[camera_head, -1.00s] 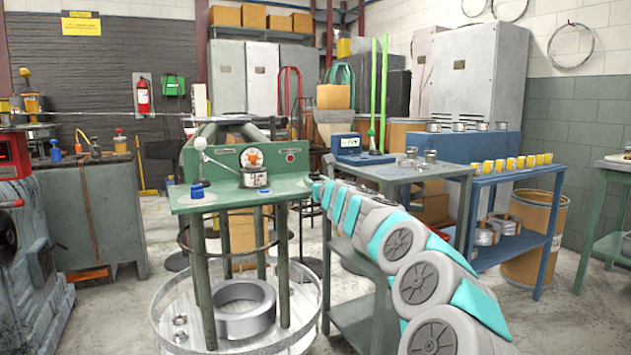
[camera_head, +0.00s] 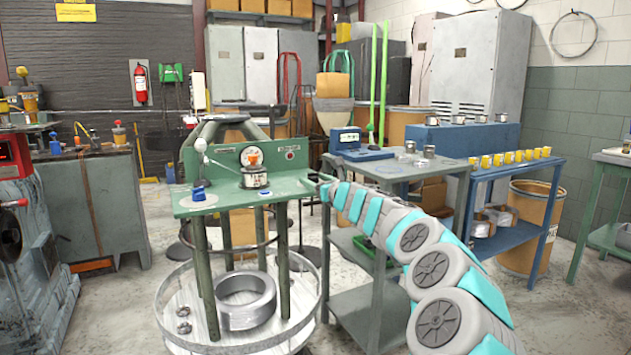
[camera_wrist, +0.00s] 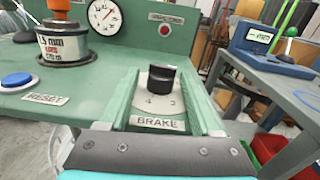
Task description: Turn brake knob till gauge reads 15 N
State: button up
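The black brake knob (camera_wrist: 161,78) stands on a pale dial with the figures 4 and 3, above a BRAKE label (camera_wrist: 157,123) in the wrist view. My gripper (camera_wrist: 165,87) is open, with one green finger on each side of the knob; I cannot tell whether they touch it. The round white gauge (camera_wrist: 104,15) is on the green back panel, its needle and scale too small to read. It also shows in the head view (camera_head: 251,156), partly covered by an orange-topped canister. In the head view my gripper is at the green bench's right edge; the knob cannot be made out.
The canister (camera_wrist: 64,43) and blue RESET button (camera_wrist: 17,80) are left of the knob. A red lamp (camera_wrist: 164,31) is on the panel. A grey table (camera_head: 400,170) with a blue instrument (camera_head: 362,152) stands right of the green bench (camera_head: 225,204).

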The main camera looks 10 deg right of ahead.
jog(key=shift+o, duration=0.3)
jog(key=shift+s+d, duration=0.25)
jog(key=shift+s, duration=0.2)
jog(key=b+v, duration=0.1)
jog(key=v, duration=0.5)
jog(key=shift+s, duration=0.4)
